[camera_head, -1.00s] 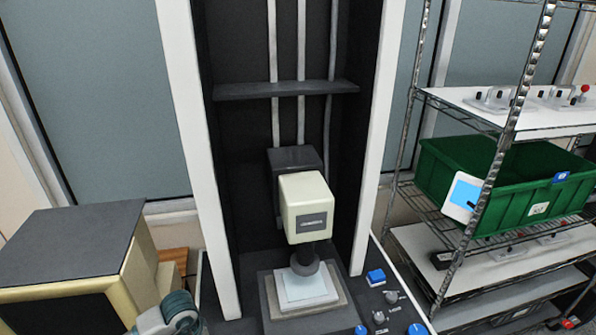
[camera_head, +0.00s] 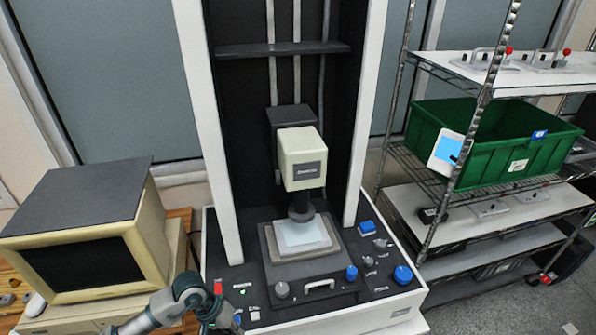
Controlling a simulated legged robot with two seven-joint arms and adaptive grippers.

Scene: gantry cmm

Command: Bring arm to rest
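My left arm (camera_head: 160,308) comes in from the bottom left, grey with teal-dark parts. It bends near the front left corner of the machine. Its dark end part, where the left gripper (camera_head: 210,314) seems to be, is small and cut by the bottom edge, and I cannot make out fingers or anything held. My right arm and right gripper are not in view. The gantry measuring machine (camera_head: 303,158) stands in the middle, its cream head above a pale square plate (camera_head: 301,233) on the stage.
A cream monitor (camera_head: 160,225) stands at the left. The machine's front panel (camera_head: 330,302) carries blue and grey knobs, buttons and a handle. At the right a wire rack (camera_head: 472,128) holds a green bin (camera_head: 500,172) and white boards. Floor shows at the lower right.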

